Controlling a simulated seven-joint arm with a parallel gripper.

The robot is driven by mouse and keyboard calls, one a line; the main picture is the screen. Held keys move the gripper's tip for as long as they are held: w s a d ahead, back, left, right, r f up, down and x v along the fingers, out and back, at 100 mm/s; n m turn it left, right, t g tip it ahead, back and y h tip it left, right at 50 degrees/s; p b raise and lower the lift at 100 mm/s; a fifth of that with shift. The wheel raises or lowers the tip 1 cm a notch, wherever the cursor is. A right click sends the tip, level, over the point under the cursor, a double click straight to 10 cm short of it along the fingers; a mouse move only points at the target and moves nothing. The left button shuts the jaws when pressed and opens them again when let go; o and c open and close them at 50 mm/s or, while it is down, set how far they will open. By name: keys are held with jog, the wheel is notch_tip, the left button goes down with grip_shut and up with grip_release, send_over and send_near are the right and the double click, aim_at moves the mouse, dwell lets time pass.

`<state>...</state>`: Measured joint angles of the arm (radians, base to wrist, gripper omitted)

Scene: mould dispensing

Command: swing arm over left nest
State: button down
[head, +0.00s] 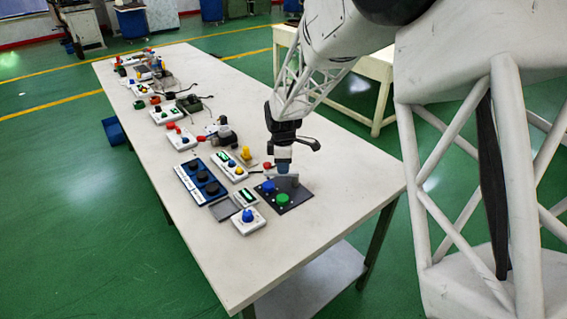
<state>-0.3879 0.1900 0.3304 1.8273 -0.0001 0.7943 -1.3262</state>
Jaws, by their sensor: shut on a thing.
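My gripper (284,158) points down over the back of a small black plate (297,203) near the table's right edge. Its jaws are shut on a small blue-grey part just above or at the plate; the fingers hide most of it, and I cannot tell whether it is the swing arm. A grey upright piece (294,180) stands on the plate beside the jaws. A blue knob (268,187) and a green knob (282,200) are on the same plate. I cannot make out which feature is the left nest.
A blue panel with black round knobs (203,180) lies to the left. White boxes with a blue knob (247,220) and a yellow button (246,153) are close by. Several more devices line the white table (300,240). Its front end is clear.

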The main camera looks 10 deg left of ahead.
jog(key=shift+s+d+n, duration=0.1)
jog(key=shift+s+n, duration=0.3)
jog(key=shift+n, duration=0.7)
jog(key=c, duration=0.9)
grip_release()
jog(key=shift+c, duration=0.2)
jog(key=shift+r, duration=0.15)
jog(key=shift+r, duration=3.75)
jog(key=shift+d+r, duration=0.1)
